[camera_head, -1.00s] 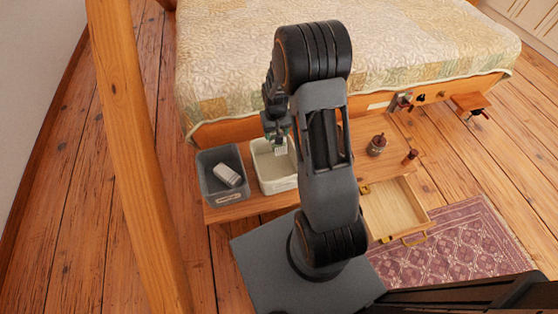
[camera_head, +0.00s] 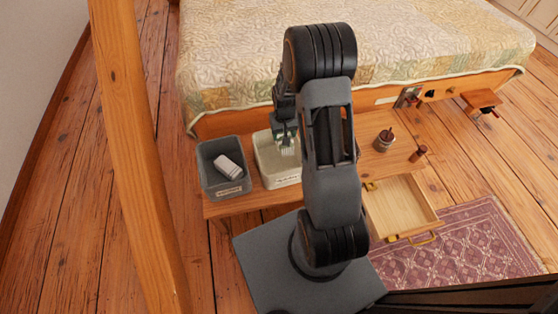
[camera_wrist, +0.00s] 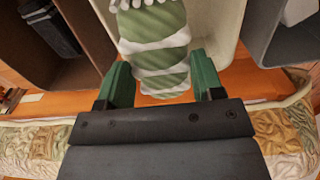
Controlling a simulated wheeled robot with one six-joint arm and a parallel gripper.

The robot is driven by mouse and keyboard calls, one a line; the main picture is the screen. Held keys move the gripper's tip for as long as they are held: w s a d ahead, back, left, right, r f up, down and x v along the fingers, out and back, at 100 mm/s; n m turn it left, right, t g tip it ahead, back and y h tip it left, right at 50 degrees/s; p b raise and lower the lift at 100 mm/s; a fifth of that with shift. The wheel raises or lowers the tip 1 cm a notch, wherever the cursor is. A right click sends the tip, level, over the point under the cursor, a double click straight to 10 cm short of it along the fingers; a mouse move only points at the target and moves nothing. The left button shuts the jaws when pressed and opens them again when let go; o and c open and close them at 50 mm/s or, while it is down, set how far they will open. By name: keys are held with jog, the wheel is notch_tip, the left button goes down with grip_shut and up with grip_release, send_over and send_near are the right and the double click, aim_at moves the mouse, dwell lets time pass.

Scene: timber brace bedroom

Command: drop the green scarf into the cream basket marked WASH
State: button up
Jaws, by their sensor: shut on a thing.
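The green scarf, rolled and banded with white, hangs between the green fingers of my gripper (camera_wrist: 163,82) in the wrist view (camera_wrist: 160,48). My gripper is shut on it. The cream basket (camera_head: 283,182) stands on the low wooden bench, left of my arm in the head view. Its front label is too small to read. The scarf's pale end (camera_head: 287,150) shows over the basket opening, below my gripper (camera_head: 285,137). The basket's pale wall (camera_wrist: 222,28) also shows behind the scarf in the wrist view. My arm hides part of the basket's right side.
A grey basket (camera_head: 227,192) holding a white rolled item (camera_head: 228,166) stands just left of the cream one. A brown container (camera_wrist: 82,70) with a dark item shows at left in the wrist view. An open drawer (camera_head: 402,205), a dark jar (camera_head: 384,141) and a timber post (camera_head: 130,130) are around.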

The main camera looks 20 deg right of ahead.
jog(key=o, duration=1.1)
jog(key=shift+r, duration=0.15)
notch_tip(320, 180, up, 14)
jog(key=p, duration=0.4)
jog(key=shift+f, duration=0.2)
